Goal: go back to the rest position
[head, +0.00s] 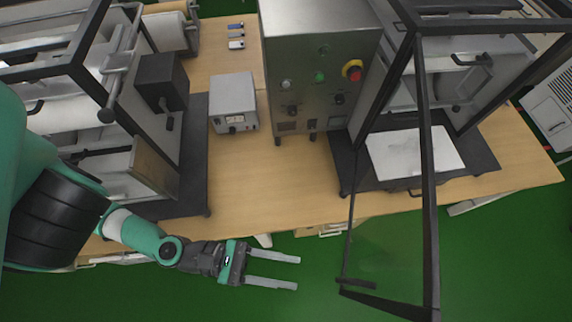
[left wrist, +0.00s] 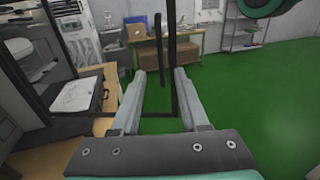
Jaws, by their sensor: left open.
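My left gripper (head: 272,270) is open and empty in the head view. It is held over the green floor just in front of the table's front edge, pointing right. In the left wrist view its two fingers (left wrist: 158,98) are spread apart with nothing between them. My left arm comes in from the left of the head view. My right gripper is not seen in either view.
An open glass door with a black frame (head: 433,200) stands to the right of the gripper. A steel control box (head: 325,60) and a small grey power unit (head: 233,100) stand on the wooden table (head: 255,180). Green floor (head: 190,295) lies open in front.

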